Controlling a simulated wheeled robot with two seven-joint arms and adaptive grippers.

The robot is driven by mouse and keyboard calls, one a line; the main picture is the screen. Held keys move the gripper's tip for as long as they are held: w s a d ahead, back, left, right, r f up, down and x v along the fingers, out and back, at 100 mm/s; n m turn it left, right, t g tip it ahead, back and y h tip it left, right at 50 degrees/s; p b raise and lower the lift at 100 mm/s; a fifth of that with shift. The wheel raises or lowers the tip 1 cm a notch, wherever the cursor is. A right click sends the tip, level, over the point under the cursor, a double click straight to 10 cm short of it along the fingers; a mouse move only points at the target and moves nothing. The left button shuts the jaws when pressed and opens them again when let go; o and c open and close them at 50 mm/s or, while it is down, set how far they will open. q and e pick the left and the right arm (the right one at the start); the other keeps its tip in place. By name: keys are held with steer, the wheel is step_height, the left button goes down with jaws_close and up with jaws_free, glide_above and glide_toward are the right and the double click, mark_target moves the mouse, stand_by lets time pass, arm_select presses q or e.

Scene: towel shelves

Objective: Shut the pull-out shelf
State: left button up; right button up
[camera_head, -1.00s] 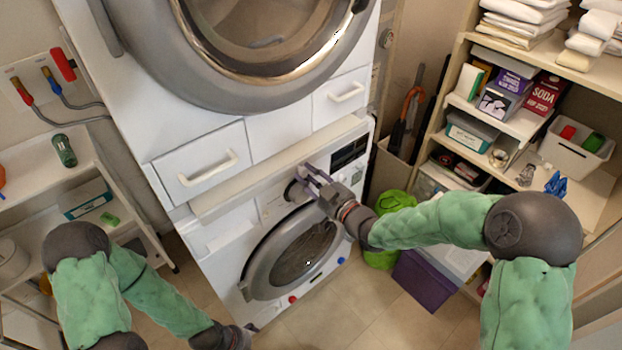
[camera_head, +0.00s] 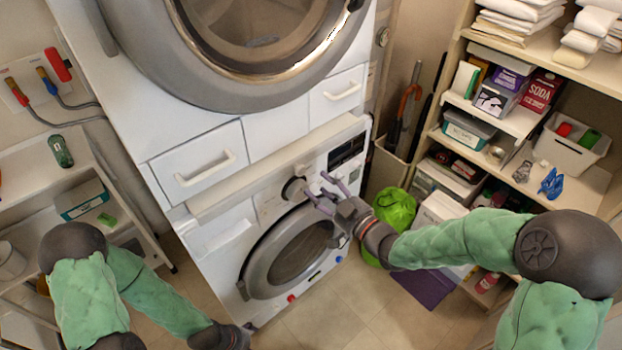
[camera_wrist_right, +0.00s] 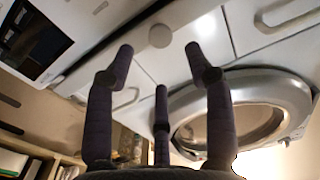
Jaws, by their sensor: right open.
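The pull-out shelf (camera_head: 270,172) is a long pale ledge between the upper and lower machines in the head view. Its front edge stands out over the washing machine's panel; how far out it is cannot be told exactly. My right gripper (camera_head: 326,188) is just below the right part of the ledge, in front of the washing machine's panel, with its fingers spread and empty.
Two white drawers with handles, left (camera_head: 205,165) and right (camera_head: 340,92), sit above the shelf. The washing machine door (camera_head: 290,250) is shut below. A green bag (camera_head: 395,208) stands right of the machine. Shelving (camera_head: 545,45) fills the right; a smaller rack (camera_head: 90,200) stands left.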

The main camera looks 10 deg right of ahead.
steer(key=shift+v, duration=2.8)
